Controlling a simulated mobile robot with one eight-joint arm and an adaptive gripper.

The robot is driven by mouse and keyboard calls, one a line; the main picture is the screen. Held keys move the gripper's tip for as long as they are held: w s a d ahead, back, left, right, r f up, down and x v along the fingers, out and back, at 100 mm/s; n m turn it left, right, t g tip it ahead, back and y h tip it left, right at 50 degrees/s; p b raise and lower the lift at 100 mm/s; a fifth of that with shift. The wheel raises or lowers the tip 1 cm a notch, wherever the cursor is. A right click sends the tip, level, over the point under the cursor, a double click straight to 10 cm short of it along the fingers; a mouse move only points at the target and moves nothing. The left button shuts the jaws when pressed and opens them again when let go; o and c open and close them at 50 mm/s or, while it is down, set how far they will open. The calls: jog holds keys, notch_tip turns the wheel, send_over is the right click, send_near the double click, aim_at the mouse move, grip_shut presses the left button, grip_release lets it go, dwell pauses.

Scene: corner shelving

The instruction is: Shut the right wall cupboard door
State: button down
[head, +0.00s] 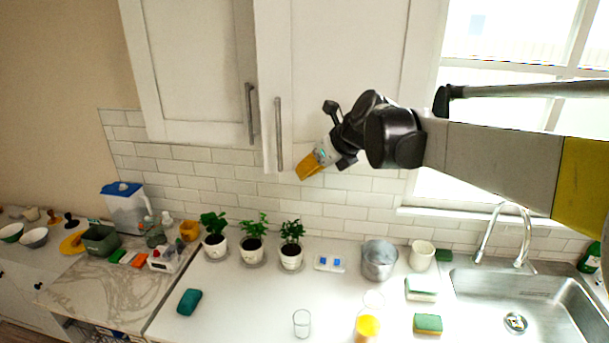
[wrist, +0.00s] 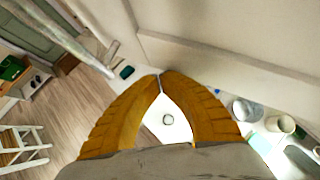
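The right wall cupboard door (head: 335,60) is white with a long vertical grey handle (head: 278,135) near its left edge. Its left edge shows thickness and its lower corner hangs lower in the picture than the left door (head: 195,60), so it looks slightly ajar. My gripper (head: 302,174) is in front of the door's lower part, right of the handle. I cannot tell whether it touches the door. In the wrist view the yellow fingertips (wrist: 161,76) meet, with nothing held between them. A pale panel (wrist: 220,55), apparently the door, fills the upper right there.
The counter below holds potted plants (head: 252,245), a metal pot (head: 379,260), a clear glass (head: 302,323) and sponges (head: 427,323). A sink (head: 540,300) and window (head: 510,35) are at the right. A white step stool (wrist: 20,145) stands on the wooden floor.

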jog(key=w, duration=1.2)
jog(key=shift+r, duration=0.2)
jog(key=shift+r, duration=0.1)
jog(key=shift+s, duration=0.1)
